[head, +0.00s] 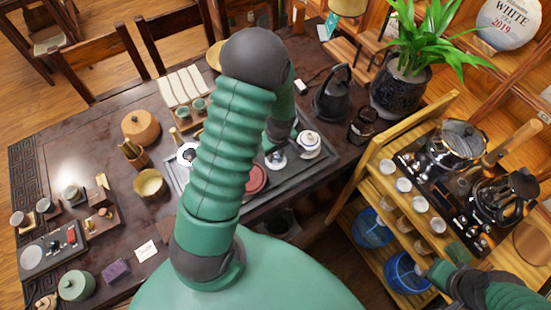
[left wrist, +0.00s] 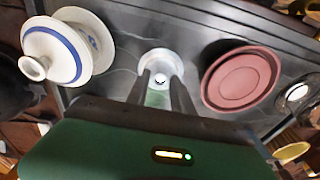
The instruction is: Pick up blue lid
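A white lidded bowl with a blue ring on its lid (left wrist: 58,52) is at the upper left of the left wrist view. It also shows in the head view (head: 308,142), right of my left gripper. The lid sits on the bowl, knob toward the wrist camera. My left gripper (left wrist: 161,82) points down at a small white round piece (left wrist: 160,62) on the dark tray. Its fingers are apart, with that piece showing between and beyond them; contact is unclear. My right gripper (head: 440,268) is at the lower right of the head view, its fingers unclear.
A dark red round dish (left wrist: 240,79) lies right of my left gripper in the wrist view. A black kettle (head: 332,92) and a plant pot (head: 401,92) stand behind the tray. A wooden shelf cart (head: 352,198) stands at right. My left arm hides the table's middle.

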